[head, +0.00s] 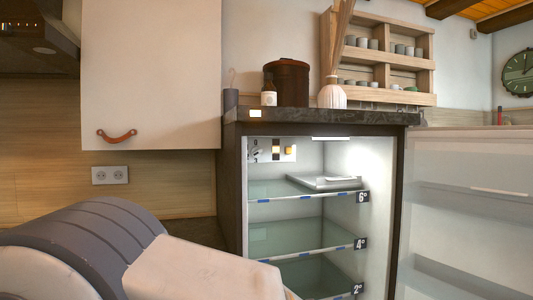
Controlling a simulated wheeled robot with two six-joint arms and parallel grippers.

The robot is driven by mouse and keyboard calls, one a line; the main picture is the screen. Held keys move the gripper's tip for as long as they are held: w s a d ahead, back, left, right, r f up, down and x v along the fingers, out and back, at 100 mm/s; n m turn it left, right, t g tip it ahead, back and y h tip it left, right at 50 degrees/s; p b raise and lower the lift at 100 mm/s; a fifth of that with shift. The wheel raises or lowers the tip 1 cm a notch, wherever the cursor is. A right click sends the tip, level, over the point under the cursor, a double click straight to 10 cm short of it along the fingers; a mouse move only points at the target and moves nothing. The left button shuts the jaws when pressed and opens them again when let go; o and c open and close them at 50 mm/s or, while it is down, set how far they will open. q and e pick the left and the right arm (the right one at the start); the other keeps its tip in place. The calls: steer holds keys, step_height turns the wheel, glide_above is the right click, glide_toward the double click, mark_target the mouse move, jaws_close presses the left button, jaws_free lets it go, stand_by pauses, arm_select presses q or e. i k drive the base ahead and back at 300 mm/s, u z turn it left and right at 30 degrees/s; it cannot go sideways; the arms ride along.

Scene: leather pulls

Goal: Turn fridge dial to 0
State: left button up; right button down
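The small fridge (237,190) stands open, with its door (465,215) swung out to the right. A light control panel (272,158) sits at the upper left inside it, above the top shelf. A small dark and white shape at the panel's left end may be the dial, but it is too small to read its setting. Two orange-lit parts (276,150) are to its right. My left arm fills the lower left of the view, in front of and below the fridge. Neither gripper shows.
Glass shelves (300,190) carry 6°, 4° and 2° tags; a flat light-coloured item (323,182) lies on the top one. A dark worktop (310,115) above holds a brown canister (288,82), a small bottle (268,92) and a white vase (331,95). A cabinet (150,70) hangs at left.

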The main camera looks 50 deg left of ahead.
mark_target(255, 152)
steer(key=u, duration=0.35)
steer(key=i, duration=0.55)
steer(key=u, duration=0.9)
steer(key=i, duration=0.35)
steer(key=z, duration=1)
steer(key=k, duration=0.2)
steer(key=u, duration=0.7)
